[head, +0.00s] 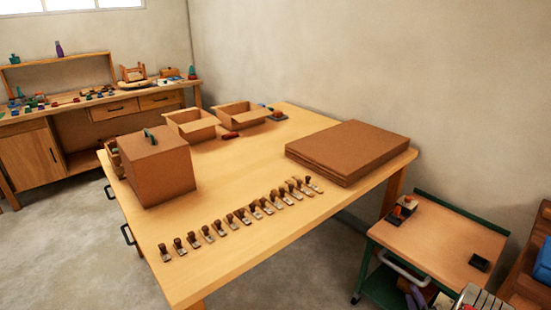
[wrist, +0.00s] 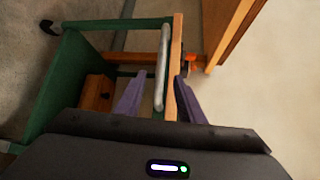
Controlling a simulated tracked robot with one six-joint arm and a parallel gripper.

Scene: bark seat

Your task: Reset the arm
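My gripper (wrist: 160,84) shows in the wrist view as two purple fingers standing apart, with nothing held between them. Beyond them is the pale rail handle (wrist: 163,60) of a green-framed cart (wrist: 66,80). In the head view my gripper (head: 415,296) is low at the bottom right, beside the front of the cart (head: 440,238) and below its top. Part of my arm shows at the bottom right edge. I cannot tell whether the fingers touch the cart.
The wooden table (head: 230,170) holds a closed box (head: 155,170), open boxes (head: 190,124), flat cardboard (head: 348,150) and a row of several small handled pieces (head: 240,215). A small black item (head: 479,262) lies on the cart. A workbench (head: 105,108) stands at the back left. Floor shows left of the table.

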